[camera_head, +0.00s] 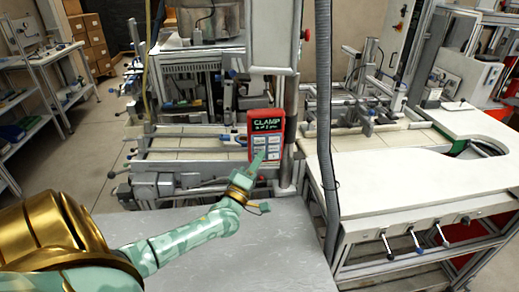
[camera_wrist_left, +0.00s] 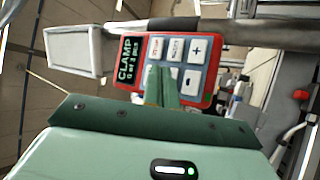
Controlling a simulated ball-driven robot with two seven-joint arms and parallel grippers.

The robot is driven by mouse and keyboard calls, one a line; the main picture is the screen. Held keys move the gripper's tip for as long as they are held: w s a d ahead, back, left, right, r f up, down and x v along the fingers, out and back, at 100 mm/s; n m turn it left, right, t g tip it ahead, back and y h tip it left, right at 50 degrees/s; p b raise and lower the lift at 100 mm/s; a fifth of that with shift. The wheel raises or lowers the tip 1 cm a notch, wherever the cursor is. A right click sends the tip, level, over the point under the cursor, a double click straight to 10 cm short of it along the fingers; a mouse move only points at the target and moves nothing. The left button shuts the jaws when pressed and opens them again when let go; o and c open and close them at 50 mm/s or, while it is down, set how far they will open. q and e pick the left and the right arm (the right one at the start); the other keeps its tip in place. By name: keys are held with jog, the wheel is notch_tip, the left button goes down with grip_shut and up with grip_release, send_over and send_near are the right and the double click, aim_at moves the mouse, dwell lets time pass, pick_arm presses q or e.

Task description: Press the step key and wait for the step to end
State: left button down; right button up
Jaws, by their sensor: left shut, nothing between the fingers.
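A red control box (camera_head: 253,122) with a dark display is fixed to the machine column. The display reads "CLAMP" with a smaller line under it. In the left wrist view the box (camera_wrist_left: 207,92) lies sideways, with several pale keys; one shows a plus sign, the other labels are too small to read surely. My left gripper (camera_head: 257,160) is shut and empty, its tips in front of the lower keys. In the left wrist view its green fingers (camera_wrist_left: 164,84) hide part of the keypad. I cannot tell which key is behind them or whether they touch it. My right gripper is not in view.
A grey tabletop (camera_head: 235,259) lies below my left arm. A ribbed grey hose (camera_head: 325,120) hangs just right of the box and column. A white bench (camera_head: 420,168) stands at the right, with small levers on its front.

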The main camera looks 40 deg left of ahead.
pick_arm(q)
jog(key=s+d+p, duration=0.1)
jog(key=d, duration=0.1)
jog(key=s+d+p, duration=0.1)
jog(key=s+d, duration=0.1)
jog(key=shift+p, duration=0.35)
dwell(0.8)
